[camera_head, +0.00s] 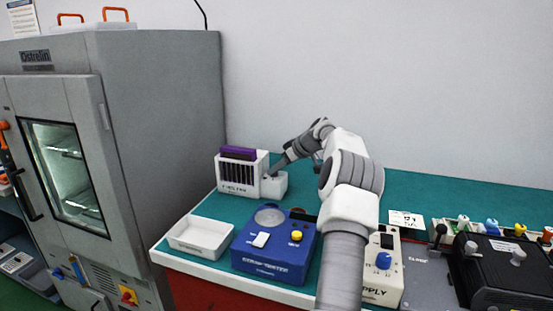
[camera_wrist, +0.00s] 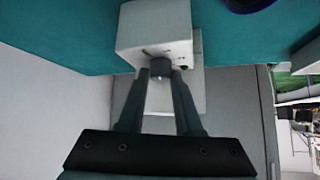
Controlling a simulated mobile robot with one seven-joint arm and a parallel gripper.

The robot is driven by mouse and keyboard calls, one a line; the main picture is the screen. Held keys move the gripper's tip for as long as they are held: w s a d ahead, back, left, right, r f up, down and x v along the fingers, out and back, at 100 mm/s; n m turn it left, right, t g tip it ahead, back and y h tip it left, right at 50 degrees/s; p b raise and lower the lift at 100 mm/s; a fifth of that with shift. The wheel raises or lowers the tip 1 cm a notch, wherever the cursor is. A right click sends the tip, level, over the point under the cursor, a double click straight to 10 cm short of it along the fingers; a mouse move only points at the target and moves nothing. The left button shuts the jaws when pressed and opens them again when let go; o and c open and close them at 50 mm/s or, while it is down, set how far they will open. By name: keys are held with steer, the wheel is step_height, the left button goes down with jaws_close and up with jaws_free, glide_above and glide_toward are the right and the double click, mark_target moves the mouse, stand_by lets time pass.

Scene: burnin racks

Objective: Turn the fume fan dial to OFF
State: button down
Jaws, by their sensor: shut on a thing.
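In the wrist view, the fume fan dial (camera_wrist: 160,66) is a small dark grey knob on a white box (camera_wrist: 150,28). Small dark marks show on the box face beside it, too small to read. My gripper (camera_wrist: 160,76) has a finger on either side of the dial and is shut on it. In the head view, my gripper (camera_head: 271,172) reaches down to a small white box (camera_head: 274,187) beside a larger white slotted unit (camera_head: 238,188) with a purple top. There the dial is hidden by my gripper, and its setting cannot be read.
A large grey oven (camera_head: 165,120) stands at the left. On the green bench are an empty white tray (camera_head: 186,247), a blue tester (camera_head: 262,268) with a yellow knob, and a white supply box (camera_head: 384,290) with a blue knob. A black device (camera_head: 500,275) stands far right.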

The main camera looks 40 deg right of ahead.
steer(key=shift+d+r+n+y+p, duration=0.15)
steer(key=shift+n+y+p, duration=0.65)
steer(key=shift+p, duration=1.5)
steer(key=shift+n+p, duration=0.3)
steer(key=shift+p, duration=0.15)
steer(key=shift+f+n+g+y+p, duration=0.2)
steer(key=shift+n+g+y+p, duration=0.2)
steer(key=shift+p, duration=0.8)
steer(key=shift+f, duration=0.15)
steer(key=c, duration=0.9)
jaws_free()
steer(key=shift+o, duration=0.2)
steer(key=shift+s+r, duration=0.1)
steer(key=shift+r, duration=0.2)
steer(key=p+v, duration=0.2)
steer(key=v, duration=1.5)
steer(key=shift+p, duration=0.4)
